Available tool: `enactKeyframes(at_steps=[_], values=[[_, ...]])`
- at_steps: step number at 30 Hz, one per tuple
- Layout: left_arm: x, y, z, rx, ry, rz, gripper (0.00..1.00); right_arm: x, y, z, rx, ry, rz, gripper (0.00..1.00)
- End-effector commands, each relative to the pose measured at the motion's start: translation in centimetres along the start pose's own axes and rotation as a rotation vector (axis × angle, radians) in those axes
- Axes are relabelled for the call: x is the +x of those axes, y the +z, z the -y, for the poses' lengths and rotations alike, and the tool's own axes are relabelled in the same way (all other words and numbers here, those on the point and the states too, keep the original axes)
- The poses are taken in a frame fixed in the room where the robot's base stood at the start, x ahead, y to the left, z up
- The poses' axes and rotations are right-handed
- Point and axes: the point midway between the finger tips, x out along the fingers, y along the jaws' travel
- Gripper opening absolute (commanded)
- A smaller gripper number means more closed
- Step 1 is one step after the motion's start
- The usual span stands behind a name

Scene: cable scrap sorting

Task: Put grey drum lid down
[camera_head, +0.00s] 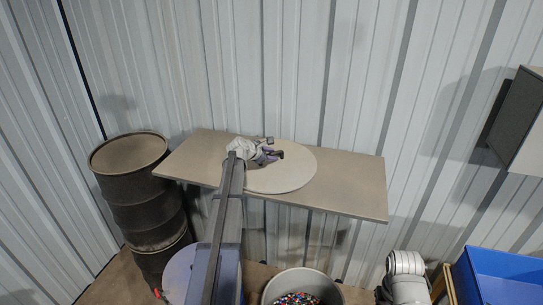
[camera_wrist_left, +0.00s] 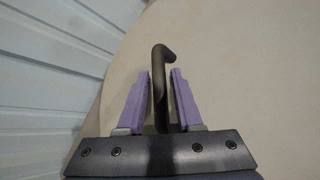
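The grey drum lid (camera_head: 297,173) is a pale round disc that appears to lie flat on the wall shelf (camera_head: 350,187). In the left wrist view the lid (camera_wrist_left: 240,70) fills most of the picture, and its dark bar handle (camera_wrist_left: 161,62) stands up from it. My left gripper (camera_head: 273,150) is over the lid. In the left wrist view its purple fingers (camera_wrist_left: 160,76) stand on both sides of the handle, with a narrow gap on each side, so it is open around the handle. My right gripper is not in view.
Dark stacked drums (camera_head: 140,195) stand left of the shelf. Below are a bin of coloured bits (camera_head: 270,292), a grey ducted machine (camera_head: 405,280) and a blue crate (camera_head: 500,275). A grey box (camera_head: 520,120) hangs at right. The shelf's right part is bare.

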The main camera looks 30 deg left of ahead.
Motion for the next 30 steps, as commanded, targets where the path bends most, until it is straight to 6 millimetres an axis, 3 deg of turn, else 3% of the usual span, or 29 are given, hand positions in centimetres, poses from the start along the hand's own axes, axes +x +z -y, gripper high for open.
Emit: enactKeyframes(at_steps=[4,13,24,30], values=[[0.0,0.0,0.0,0.0,0.0,0.0,0.5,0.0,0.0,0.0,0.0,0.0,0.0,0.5],[-0.5,0.3,-0.2,0.0,-0.001,0.0,0.5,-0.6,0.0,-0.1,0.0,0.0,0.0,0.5],[-8.0,0.5,-0.2,-0.002,0.001,-0.001,0.5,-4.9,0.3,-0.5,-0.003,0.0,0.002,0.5],[-10.9,0.4,-0.2,-0.001,0.001,-0.001,0.5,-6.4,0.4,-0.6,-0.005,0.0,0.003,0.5]])
